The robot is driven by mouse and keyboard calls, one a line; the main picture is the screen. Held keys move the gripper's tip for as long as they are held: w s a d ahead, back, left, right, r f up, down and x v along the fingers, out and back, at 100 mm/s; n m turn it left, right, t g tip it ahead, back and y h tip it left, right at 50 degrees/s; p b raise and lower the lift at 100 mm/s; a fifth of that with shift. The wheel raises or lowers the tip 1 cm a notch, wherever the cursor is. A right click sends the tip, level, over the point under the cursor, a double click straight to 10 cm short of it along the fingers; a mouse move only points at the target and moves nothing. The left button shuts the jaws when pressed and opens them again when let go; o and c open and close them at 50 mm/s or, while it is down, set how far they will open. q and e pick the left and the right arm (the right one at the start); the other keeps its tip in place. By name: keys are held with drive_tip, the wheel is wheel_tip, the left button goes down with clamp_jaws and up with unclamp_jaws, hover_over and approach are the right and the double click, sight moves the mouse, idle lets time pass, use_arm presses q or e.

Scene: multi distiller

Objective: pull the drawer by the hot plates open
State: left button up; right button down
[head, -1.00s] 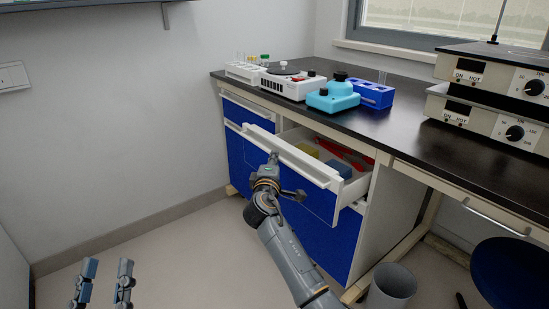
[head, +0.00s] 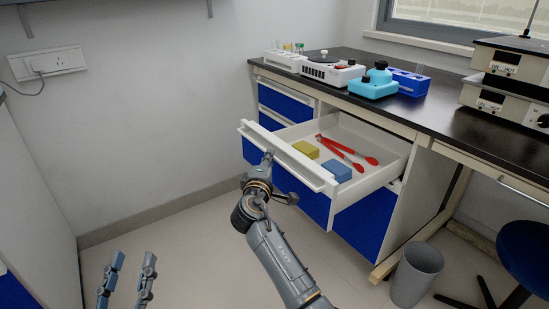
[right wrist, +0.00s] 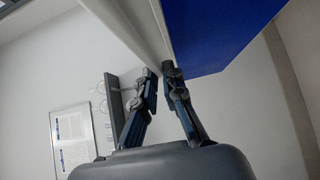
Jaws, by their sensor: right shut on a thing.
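The drawer (head: 378,179) by the hot plates is pulled well out, with a white frame and a blue front. A yellow block (head: 306,149), a blue block (head: 336,171) and red tongs (head: 345,151) lie inside. My right gripper (head: 268,160) is at the long white handle (head: 311,175) on the drawer's front and is shut on it. In the right wrist view the fingers (right wrist: 160,72) close on the handle's white edge (right wrist: 134,27). My left gripper (head: 127,268) is at the bottom left, its two fingers apart and empty.
Hot plates (head: 498,98) are stacked on the black bench top (head: 440,108) at the right. A centrifuge-like device, a turquoise device (head: 373,86) and tube racks stand further back. A grey bin (head: 415,275) and a blue stool (head: 525,255) are on the floor. Floor left of the drawer is clear.

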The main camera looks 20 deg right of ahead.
drive_tip(key=shift+a+f, duration=0.1)
idle(0.3)
drive_tip(key=c, duration=1.4)
unclamp_jaws()
drive_tip(key=shift+c, duration=0.2)
drive_tip(key=shift+s, duration=0.1)
drive_tip(key=v, duration=0.7)
drive_tip(key=shift+s, duration=0.15)
drive_tip(key=shift+a, duration=0.15)
